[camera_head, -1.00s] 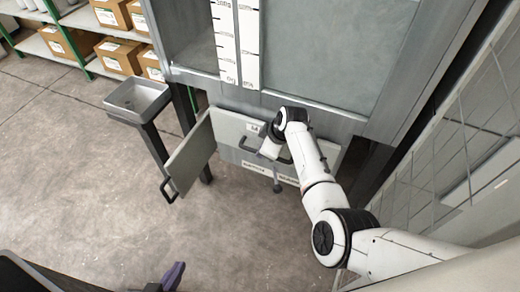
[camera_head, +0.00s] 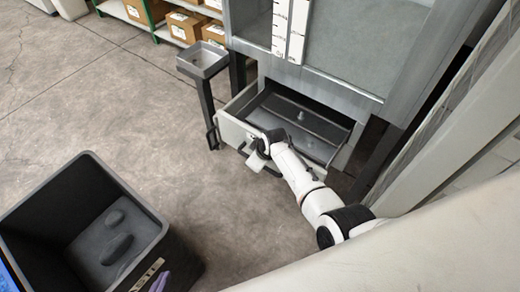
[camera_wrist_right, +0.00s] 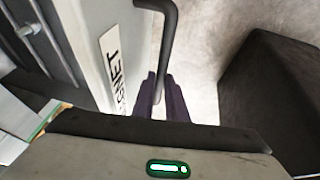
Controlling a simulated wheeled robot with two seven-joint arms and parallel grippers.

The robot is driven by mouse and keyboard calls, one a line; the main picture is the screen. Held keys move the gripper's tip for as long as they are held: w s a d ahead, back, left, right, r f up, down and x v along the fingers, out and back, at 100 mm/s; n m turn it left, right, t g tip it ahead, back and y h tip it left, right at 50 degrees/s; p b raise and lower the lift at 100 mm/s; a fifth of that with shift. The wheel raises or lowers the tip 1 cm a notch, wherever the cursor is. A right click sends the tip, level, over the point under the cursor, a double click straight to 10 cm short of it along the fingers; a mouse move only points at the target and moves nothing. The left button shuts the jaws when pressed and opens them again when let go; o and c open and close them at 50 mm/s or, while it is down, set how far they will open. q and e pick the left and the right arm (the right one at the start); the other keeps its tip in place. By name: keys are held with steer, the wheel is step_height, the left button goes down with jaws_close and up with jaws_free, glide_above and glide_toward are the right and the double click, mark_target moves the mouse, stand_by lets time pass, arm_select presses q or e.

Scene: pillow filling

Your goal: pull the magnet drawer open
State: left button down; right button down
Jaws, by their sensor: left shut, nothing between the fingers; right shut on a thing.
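The magnet drawer (camera_head: 232,130) stands pulled out from the grey cabinet in the head view, its dark inside showing from above. My right gripper (camera_head: 262,146) is at its front. In the right wrist view my right gripper (camera_wrist_right: 163,98) has its purple fingers shut on the dark bar handle (camera_wrist_right: 169,35), beside a label (camera_wrist_right: 114,68) whose readable letters end in "GNET". My left gripper (camera_head: 160,282) shows only as purple fingertips at the bottom edge of the head view. It is shut and empty, beside the black bin.
The black bin (camera_head: 55,200) with grey lumps inside stands at the lower left. A small grey basin on a post (camera_head: 202,60) stands left of the cabinet. Shelves with cardboard boxes (camera_head: 185,24) are behind. The floor between bin and drawer is clear.

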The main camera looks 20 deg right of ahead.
arm_select(q)
steer(key=shift+s+d+r+p, duration=0.15)
steer(key=shift+r+p, duration=0.2)
steer(key=shift+r, duration=0.35)
arm_select(e)
steer(key=s+a, duration=0.2)
steer(key=shift+a+f, duration=0.15)
steer(key=shift+a, duration=0.2)
arm_select(q)
steer(key=shift+s, duration=0.15)
arm_select(e)
steer(key=c, duration=1.8)
jaws_free()
steer(key=shift+o, duration=0.2)
